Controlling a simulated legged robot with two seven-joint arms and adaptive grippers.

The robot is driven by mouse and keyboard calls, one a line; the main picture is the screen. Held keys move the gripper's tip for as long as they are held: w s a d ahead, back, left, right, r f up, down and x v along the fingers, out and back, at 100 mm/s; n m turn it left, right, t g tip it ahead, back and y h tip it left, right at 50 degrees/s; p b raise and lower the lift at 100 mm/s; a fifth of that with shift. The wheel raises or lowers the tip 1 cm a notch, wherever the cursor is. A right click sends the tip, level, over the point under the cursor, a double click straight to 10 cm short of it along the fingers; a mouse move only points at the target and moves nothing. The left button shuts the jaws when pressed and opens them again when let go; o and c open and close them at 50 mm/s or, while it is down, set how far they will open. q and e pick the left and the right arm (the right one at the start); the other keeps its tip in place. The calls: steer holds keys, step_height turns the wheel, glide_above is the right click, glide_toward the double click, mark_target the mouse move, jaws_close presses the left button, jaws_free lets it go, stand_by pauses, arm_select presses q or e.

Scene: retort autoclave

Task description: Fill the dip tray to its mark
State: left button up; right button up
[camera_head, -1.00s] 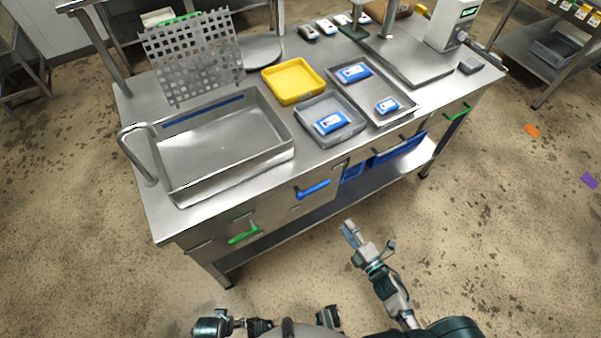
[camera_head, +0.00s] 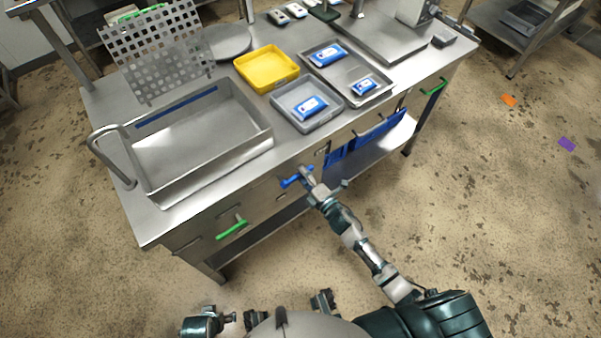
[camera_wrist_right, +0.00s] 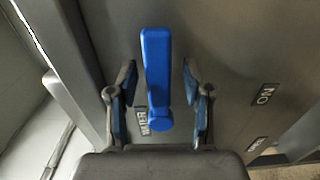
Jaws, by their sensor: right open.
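The dip tray (camera_head: 215,158) is a large steel basin at the left of the bench, with a blue mark strip (camera_head: 178,106) along its inner back wall. A bent spout (camera_head: 101,150) stands at its left end. I see grey metal inside and cannot make out water. A blue lever (camera_head: 290,182) is on the bench front; it also shows in the right wrist view (camera_wrist_right: 157,75). My right gripper (camera_head: 304,174) is open at the lever. In the wrist view its fingers (camera_wrist_right: 157,95) stand either side of the lever, with gaps. My left gripper (camera_head: 230,318) is low and indistinct.
A perforated plate (camera_head: 155,50) stands behind the tray. A yellow tray (camera_head: 267,68), a grey tray (camera_head: 283,100) and a steel tray (camera_head: 376,92) with blue packs lie to the right. A green handle (camera_head: 232,229) is on the bench front left of the lever.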

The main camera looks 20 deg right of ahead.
steer(key=shift+w+d, duration=0.2)
steer(key=shift+w, duration=0.15)
steer(key=shift+w+d+f, duration=0.1)
steer(key=shift+d, duration=0.2)
steer(key=shift+a, duration=0.55)
jaws_close()
arm_select(q)
steer(key=shift+s+d+r, duration=0.2)
steer(key=shift+s+d, duration=0.05)
